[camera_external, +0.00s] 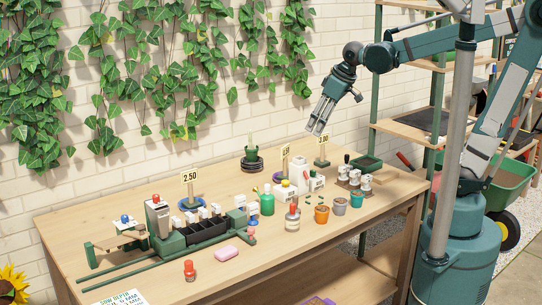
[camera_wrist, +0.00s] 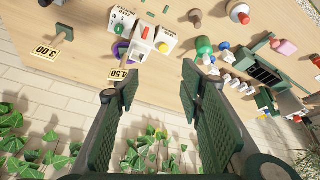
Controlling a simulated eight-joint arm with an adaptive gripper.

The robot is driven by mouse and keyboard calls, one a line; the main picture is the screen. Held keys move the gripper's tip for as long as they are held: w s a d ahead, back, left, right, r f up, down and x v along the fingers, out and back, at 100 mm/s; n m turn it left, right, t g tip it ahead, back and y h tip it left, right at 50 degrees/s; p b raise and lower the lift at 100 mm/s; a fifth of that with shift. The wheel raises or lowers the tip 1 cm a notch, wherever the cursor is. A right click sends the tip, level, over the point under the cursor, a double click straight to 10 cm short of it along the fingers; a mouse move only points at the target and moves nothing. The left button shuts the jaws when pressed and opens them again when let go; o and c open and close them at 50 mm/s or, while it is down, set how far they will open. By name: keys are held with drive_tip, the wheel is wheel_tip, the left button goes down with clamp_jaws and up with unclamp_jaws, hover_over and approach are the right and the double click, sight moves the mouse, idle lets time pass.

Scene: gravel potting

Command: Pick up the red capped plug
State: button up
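Several things with red on top show, and I cannot tell for sure which is the plug. A small red piece with a rounded top (camera_external: 190,270) stands at the front of the table, near the pink block. A small white box with a red knob (camera_wrist: 163,46) also shows there. My gripper (camera_external: 316,131) hangs above the back of the table, fingers apart and empty, clear of all objects. Its fingers also show in the wrist view (camera_wrist: 160,100).
A green bench fixture with black bins (camera_external: 206,232) fills the left of the table. A pink block (camera_external: 227,253) lies in front. Ivy and a brick wall are behind.

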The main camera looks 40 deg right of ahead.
drive_tip(key=w+a+n+g+p, duration=0.2)
drive_tip(key=w+a+n, duration=0.15)
drive_tip(key=a, duration=1.25)
drive_tip(key=n+g+h+p, duration=0.2)
drive_tip(key=n+g+p, duration=0.15)
drive_tip(key=n, duration=0.55)
hover_over(188, 261)
drive_tip(key=shift+t, duration=0.35)
drive_tip(key=f, duration=2)
drive_tip(key=shift+w+d+f, duration=0.1)
drive_tip(key=shift+w+f, duration=0.15)
drive_tip(key=shift+f, duration=0.1)
drive_tip(key=shift+s+a+f, duration=0.25)
drive_tip(key=shift+s, duration=0.05)
drive_tip(key=shift+f, duration=1.25)
drive_tip(key=shift+f, duration=0.1)
